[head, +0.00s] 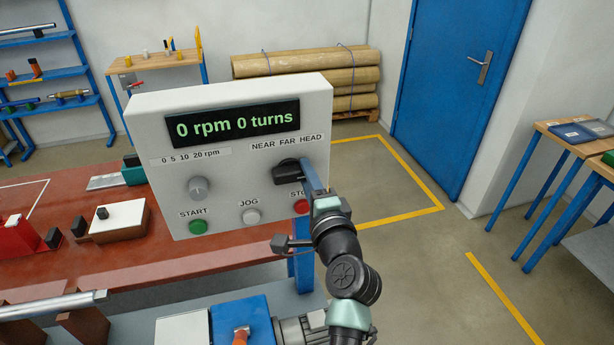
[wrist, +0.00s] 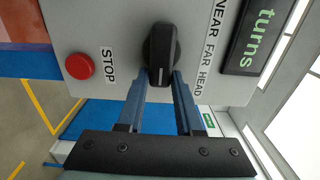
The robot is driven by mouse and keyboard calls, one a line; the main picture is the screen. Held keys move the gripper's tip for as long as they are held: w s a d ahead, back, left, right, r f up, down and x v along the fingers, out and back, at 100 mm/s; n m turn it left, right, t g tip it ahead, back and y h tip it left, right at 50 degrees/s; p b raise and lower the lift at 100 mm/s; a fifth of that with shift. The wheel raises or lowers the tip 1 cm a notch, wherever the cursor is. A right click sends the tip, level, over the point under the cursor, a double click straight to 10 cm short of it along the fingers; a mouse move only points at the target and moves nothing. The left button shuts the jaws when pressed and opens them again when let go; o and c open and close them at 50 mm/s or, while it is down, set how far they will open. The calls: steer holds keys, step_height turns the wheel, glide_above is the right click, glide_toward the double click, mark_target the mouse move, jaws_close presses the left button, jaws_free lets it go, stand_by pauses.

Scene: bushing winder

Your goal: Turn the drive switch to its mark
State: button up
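The drive switch is a black knob (head: 288,172) below the NEAR FAR HEAD label on the grey control panel (head: 140,120). In the wrist view the drive switch (wrist: 160,52) stands upright in the picture, with a pale line on its near end. My gripper (head: 312,178) reaches the panel from the right. In the wrist view my gripper's blue fingers (wrist: 162,78) are apart, one on each side of the knob's near end. Only narrow gaps show, and I cannot tell whether either finger touches. The finger partly hides the knob's right end in the head view.
The red STOP button (head: 300,206) is just below my gripper, and it also shows in the wrist view (wrist: 80,66). A speed knob (head: 199,188), the green START button (head: 198,227) and the JOG button (head: 251,216) share the panel. The display (head: 234,120) reads 0 rpm 0 turns.

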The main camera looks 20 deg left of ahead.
steer(key=o, duration=0.4)
steer(key=shift+c, duration=0.2)
steer(key=b+v, duration=0.3)
steer(key=v, duration=1)
steer(key=shift+b, duration=0.35)
steer(key=s+d+r+n+t+h, duration=0.1)
steer(key=d+r+n+t+h, duration=0.2)
steer(key=r, duration=0.8)
steer(key=d+r+n+t+h, duration=0.15)
steer(key=r+n+t, duration=0.3)
steer(key=r, duration=0.75)
steer(key=s+d+r+n+t+h, duration=0.2)
steer(key=s+r, duration=0.3)
steer(key=r, duration=0.2)
steer(key=s+d+r+n+t+h, duration=0.2)
steer(key=s+r+t+h, duration=0.1)
steer(key=s+r, duration=0.2)
step_height(320, 180, up, 3)
steer(key=shift+s+d+f, duration=0.25)
steer(key=shift+s+d, duration=0.05)
steer(key=shift+s, duration=0.05)
